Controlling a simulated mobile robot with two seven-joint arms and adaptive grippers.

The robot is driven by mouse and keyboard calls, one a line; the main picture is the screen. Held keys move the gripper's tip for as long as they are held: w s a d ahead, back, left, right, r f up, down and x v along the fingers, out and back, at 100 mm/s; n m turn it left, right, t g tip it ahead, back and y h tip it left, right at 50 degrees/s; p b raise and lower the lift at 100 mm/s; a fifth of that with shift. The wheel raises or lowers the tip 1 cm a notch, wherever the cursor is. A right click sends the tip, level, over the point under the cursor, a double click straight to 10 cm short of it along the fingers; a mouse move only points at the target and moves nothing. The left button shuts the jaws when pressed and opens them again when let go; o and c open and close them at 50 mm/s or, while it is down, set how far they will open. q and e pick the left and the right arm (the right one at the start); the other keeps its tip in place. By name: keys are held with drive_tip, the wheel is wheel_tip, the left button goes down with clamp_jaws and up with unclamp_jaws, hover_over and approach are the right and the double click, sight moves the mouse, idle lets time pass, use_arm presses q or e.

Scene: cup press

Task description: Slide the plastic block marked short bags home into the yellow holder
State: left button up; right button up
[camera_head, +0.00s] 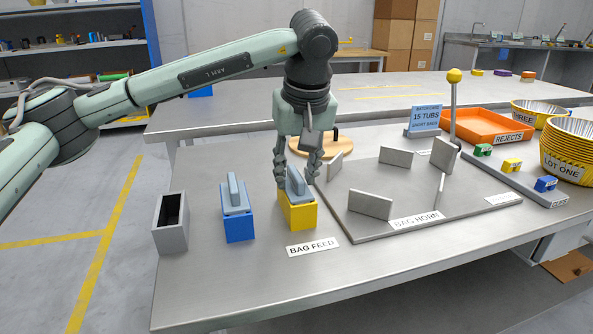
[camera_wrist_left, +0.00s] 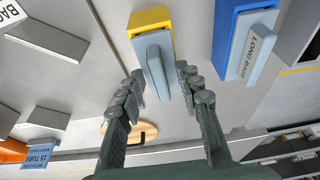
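The yellow holder (camera_head: 299,215) stands on the steel table, with a grey-blue plastic block (camera_head: 296,183) in its top. The block's upper part stands above the rim; how deep it sits is hard to tell. I see no readable label on it. In the left wrist view are the same block (camera_wrist_left: 155,66) and yellow holder (camera_wrist_left: 150,18). My left gripper (camera_head: 296,176) points down over the holder, its fingers open on either side of the block's upper part. In the left wrist view, the fingertips (camera_wrist_left: 160,76) have narrow gaps to the block. My right gripper is out of view.
A blue holder (camera_head: 238,227) with a block marked LONG BAGS (camera_wrist_left: 257,45) stands to the left, then an empty grey holder (camera_head: 171,236). The BAG HORN plate (camera_head: 350,228) with upright fins lies close on the right. The BAG FEED label (camera_head: 313,246) lies in front.

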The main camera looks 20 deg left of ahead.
use_arm(q)
drive_tip(key=shift+r, duration=0.1)
drive_tip(key=v, duration=1.2)
idle(0.4)
